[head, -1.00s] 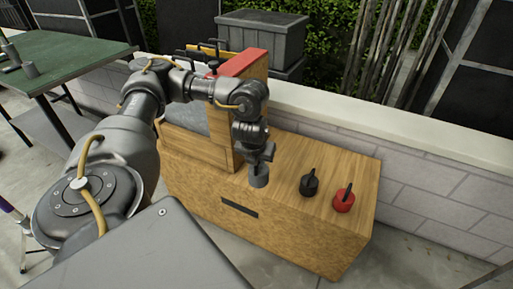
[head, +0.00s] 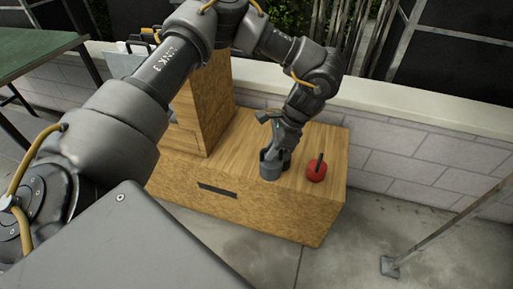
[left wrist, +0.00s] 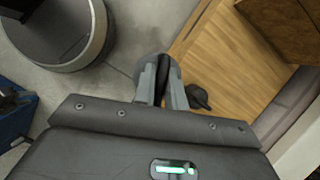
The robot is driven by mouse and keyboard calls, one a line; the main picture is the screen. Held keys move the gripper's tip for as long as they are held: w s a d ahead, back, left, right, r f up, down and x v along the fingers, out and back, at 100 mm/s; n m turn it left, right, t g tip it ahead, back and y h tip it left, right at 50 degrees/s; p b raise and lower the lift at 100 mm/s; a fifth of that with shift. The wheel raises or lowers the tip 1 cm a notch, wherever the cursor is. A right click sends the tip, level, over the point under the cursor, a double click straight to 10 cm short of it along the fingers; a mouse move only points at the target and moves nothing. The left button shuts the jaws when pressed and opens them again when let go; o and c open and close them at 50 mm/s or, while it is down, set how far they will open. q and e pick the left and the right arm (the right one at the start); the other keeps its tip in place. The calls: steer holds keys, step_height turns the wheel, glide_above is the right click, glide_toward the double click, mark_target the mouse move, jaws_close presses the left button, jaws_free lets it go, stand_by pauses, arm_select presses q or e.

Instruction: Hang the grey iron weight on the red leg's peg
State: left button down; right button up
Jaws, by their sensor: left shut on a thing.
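My left gripper (head: 277,151) is shut on the grey iron weight (head: 270,170), which shows below the fingers in the head view. The weight is in front of the red weight's left side, near the wooden box's top; the gap beneath it is unclear. In the left wrist view the gripper (left wrist: 164,88) closes around a dark shape, and the box edge lies to the right. The red leg and its peg cannot be made out; my arm covers much of that area. My right gripper is not in view.
A red weight (head: 316,171) with a black handle stands on the wooden box (head: 255,213). A wooden upright (head: 213,105) rises at left. A green table (head: 35,52) and a low wall (head: 400,160) stand nearby.

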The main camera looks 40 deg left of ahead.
arm_select(q)
steer(key=d+r+n+g+h, duration=0.1)
steer(key=d+r+n+h, duration=0.2)
steer(key=n, duration=0.6)
step_height(320, 180, up, 2)
steer(key=shift+d+r+n+g, duration=0.1)
steer(key=shift+d+n+g, duration=0.25)
steer(key=shift+d, duration=0.85)
